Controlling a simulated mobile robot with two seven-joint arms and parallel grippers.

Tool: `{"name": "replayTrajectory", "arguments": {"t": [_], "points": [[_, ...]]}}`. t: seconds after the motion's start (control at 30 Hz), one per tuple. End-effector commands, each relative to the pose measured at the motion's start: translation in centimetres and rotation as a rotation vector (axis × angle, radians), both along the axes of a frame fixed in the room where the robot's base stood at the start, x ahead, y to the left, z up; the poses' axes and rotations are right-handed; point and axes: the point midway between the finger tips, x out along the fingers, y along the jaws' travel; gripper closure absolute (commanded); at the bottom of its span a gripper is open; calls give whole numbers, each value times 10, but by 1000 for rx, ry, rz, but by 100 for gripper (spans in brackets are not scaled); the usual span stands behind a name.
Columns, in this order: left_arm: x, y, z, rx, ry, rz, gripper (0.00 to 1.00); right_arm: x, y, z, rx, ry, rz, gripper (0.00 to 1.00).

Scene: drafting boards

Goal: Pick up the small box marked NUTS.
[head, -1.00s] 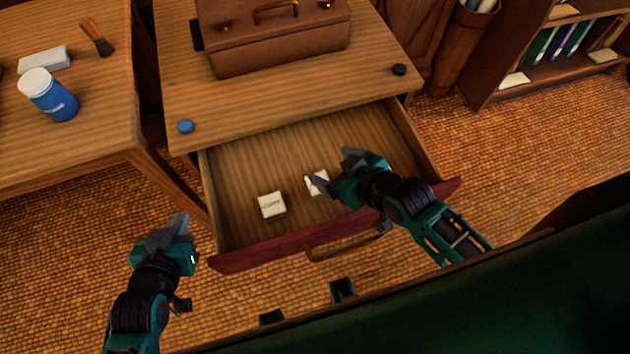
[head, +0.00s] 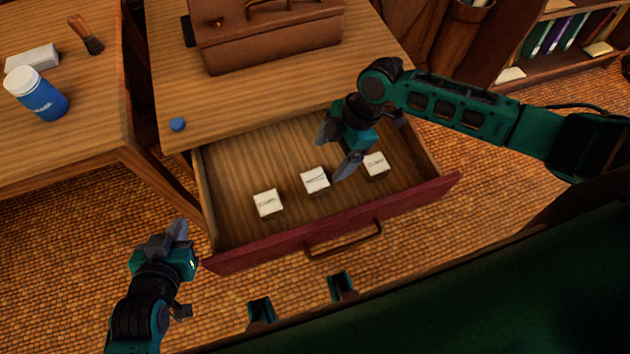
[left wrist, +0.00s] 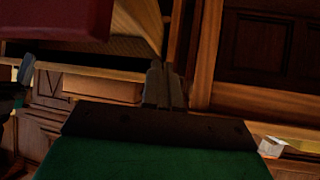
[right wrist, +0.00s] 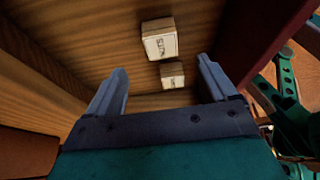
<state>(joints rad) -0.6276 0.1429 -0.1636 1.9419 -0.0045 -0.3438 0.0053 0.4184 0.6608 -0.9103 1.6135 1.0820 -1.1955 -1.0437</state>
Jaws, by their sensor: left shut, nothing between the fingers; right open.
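Three small white-topped boxes stand in the open drawer (head: 240,165): a left box (head: 268,204), a middle box (head: 315,180) and a right box (head: 375,164). Their labels are too small to read in the head view. In the right wrist view, the larger, nearer box (right wrist: 160,40) has a label that seems to read NUTS; a second box (right wrist: 172,75) lies beyond it, its label unclear. My right gripper (head: 338,148) is open and empty above the drawer, close to the middle box. My left gripper (head: 180,232) is shut and empty, outside the drawer at its front left.
The drawer's red front (head: 335,223) and side walls surround the boxes. A brown case (head: 265,40) and a blue cap (head: 177,124) sit on the desk above. A blue jar (head: 38,95), brush (head: 86,36) and white block (head: 33,57) are on the left table.

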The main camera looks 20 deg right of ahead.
Motion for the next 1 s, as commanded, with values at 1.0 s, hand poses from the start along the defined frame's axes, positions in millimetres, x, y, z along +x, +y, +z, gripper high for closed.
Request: {"name": "replayTrajectory", "arguments": {"t": [1.0], "points": [[8,-11,-4,-21,-11,-13,100,-6,41,-95,1,-3,-3,15]]}}
